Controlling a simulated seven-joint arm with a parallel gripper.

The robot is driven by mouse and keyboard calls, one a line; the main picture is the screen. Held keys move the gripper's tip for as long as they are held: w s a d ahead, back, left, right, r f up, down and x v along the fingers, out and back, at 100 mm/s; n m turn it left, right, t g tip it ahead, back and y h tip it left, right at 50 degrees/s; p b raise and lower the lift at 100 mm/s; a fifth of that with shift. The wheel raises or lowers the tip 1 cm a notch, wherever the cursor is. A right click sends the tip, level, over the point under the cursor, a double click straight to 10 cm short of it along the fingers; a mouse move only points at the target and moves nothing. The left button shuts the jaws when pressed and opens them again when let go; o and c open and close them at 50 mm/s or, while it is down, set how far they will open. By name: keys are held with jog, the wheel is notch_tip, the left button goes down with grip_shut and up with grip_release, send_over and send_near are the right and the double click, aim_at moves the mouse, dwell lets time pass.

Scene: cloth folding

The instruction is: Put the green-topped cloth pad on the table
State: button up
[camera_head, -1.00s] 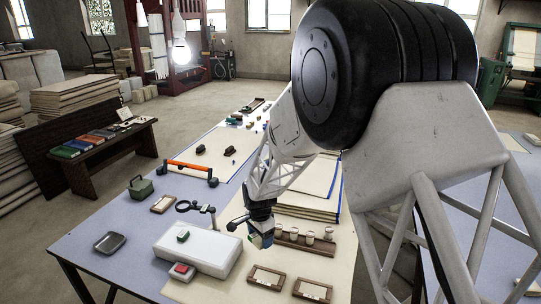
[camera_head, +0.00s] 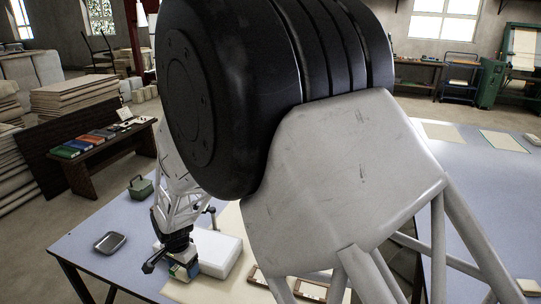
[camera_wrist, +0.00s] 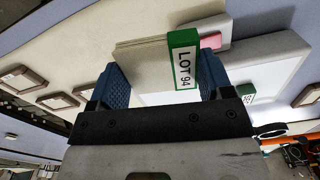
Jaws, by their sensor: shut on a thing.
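My gripper (camera_head: 182,271) is at the front left of the white box (camera_head: 222,252), over the front part of the table (camera_head: 85,247). In the wrist view its two blue fingers (camera_wrist: 163,82) are shut on the cloth pad (camera_wrist: 143,58), a cream layered block with a green top edge (camera_wrist: 184,38) and a white "LOT 94" label. The pad's far end reaches beyond the fingers. In the head view the pad is small and partly covered by the gripper. I cannot tell there whether it touches the table.
In the wrist view the white box (camera_wrist: 265,72) is close by, with a red piece (camera_wrist: 286,41) and another green-labelled piece (camera_wrist: 242,90). A metal tray (camera_head: 110,243) and green case (camera_head: 141,188) stand left. Wooden frames (camera_head: 311,290) lie right.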

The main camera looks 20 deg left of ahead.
jog(key=shift+n, duration=0.7)
jog(key=s+a+f, duration=0.1)
jog(key=s, duration=0.1)
jog(key=s+a+f, duration=0.1)
jog(key=s, duration=0.1)
jog(key=s+a+f, duration=0.2)
jog(key=s, duration=0.1)
jog(key=shift+s, duration=0.1)
jog(key=shift+f, duration=0.55)
jog(key=w+a, duration=0.2)
jog(key=a, duration=0.2)
jog(key=w+a+f, duration=0.1)
jog(key=w+a, duration=0.2)
jog(key=a, duration=0.2)
jog(key=w+a, duration=0.2)
jog(key=a, duration=0.3)
jog(key=shift+w+f, duration=0.2)
jog(key=shift+w, duration=0.15)
jog(key=shift+f, duration=0.1)
jog(key=shift+f, duration=1.7)
jog(key=shift+f, duration=0.1)
